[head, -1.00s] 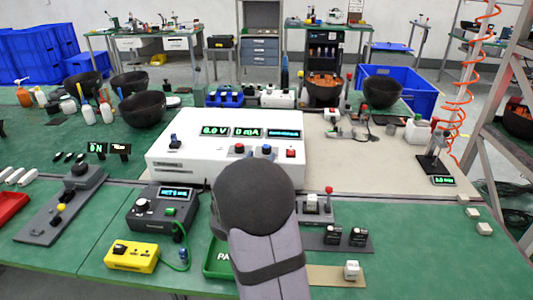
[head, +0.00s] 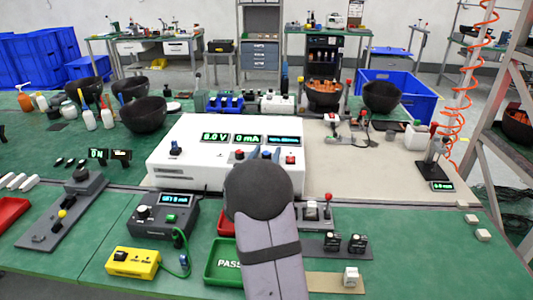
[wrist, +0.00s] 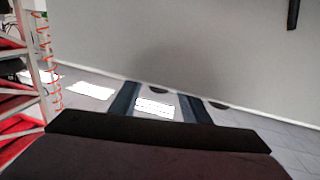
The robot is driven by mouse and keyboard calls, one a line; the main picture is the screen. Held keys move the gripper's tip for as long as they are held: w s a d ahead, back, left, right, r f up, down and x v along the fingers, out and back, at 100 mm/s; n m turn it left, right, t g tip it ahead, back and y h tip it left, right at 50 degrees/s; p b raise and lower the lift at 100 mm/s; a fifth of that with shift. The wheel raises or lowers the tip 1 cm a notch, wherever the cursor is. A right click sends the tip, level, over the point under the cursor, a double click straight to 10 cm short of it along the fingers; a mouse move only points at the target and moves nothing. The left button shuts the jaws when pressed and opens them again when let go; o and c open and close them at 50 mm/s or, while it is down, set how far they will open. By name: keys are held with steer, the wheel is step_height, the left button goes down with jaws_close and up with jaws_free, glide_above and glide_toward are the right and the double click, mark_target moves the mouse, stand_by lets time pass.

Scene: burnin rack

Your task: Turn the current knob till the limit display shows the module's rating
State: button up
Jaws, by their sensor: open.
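A white power supply (head: 200,168) stands at mid-table with lit displays. They seem to read about 0.0 V (head: 214,137) and 0 mA (head: 247,139); the third display (head: 285,139) is too small to read. A dark blue knob (head: 175,148) is on its left front. A grey box (head: 165,221) in front has a round knob (head: 144,212) and a small unreadable display (head: 175,199). I cannot tell which knob sets current or which module is meant.
A yellow box (head: 133,262) with a green lead sits front left. A green PASS tray (head: 212,275) and red tray (head: 225,228) are beside my arm. Small modules (head: 345,242) sit right of it. Dark bowls (head: 143,114) stand behind.

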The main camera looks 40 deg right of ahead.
steer(key=shift+c, duration=0.6)
steer(key=c, duration=1)
steer(key=shift+o, duration=0.4)
steer(key=shift+f+b, duration=0.1)
steer(key=shift+b, duration=0.25)
steer(key=shift+d+n+t+y+b, duration=0.1)
steer(key=shift+n+t+y+b, duration=0.75)
steer(key=shift+b, duration=0.25)
steer(key=n+t+y+b, duration=0.2)
steer(key=t+y+b, duration=0.1)
steer(key=shift+r, duration=0.25)
steer(key=shift+n+y, duration=0.25)
steer(key=shift+n, duration=0.2)
